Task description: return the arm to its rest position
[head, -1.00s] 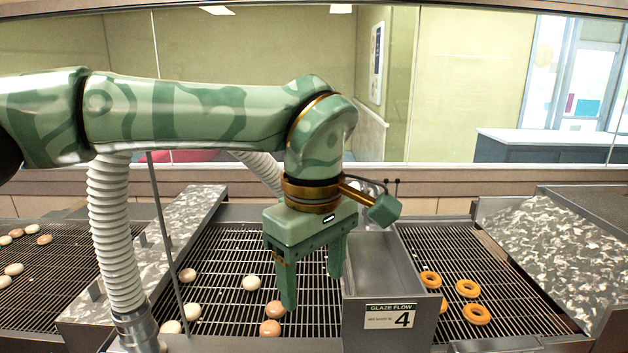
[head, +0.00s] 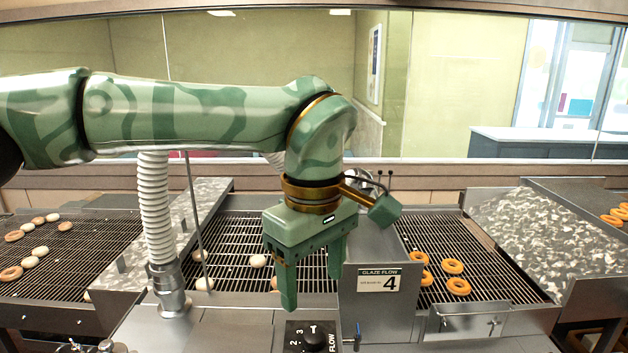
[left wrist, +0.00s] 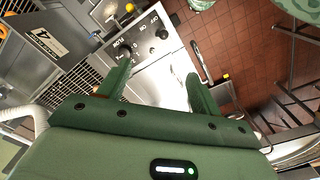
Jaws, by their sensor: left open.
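My left arm comes in from the left in the head view, patterned in light and dark green. Its gripper (head: 312,285) points down, open and empty, in front of the middle conveyor (head: 235,230) and just left of the steel box with the "GLAZE FLOW 4" label (head: 379,280). In the left wrist view the two green fingers (left wrist: 158,85) stand apart with nothing between them. The control panel with black knobs (left wrist: 140,42) shows beyond them, and the tiled floor lies to the right. My right gripper is in neither view.
Pale dough pieces (head: 258,261) lie on the middle conveyor and orange-brown rings (head: 458,286) on the right one. A white corrugated hose (head: 154,210) stands left of the gripper. A knob panel (head: 313,338) sits below it. A window runs along the back.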

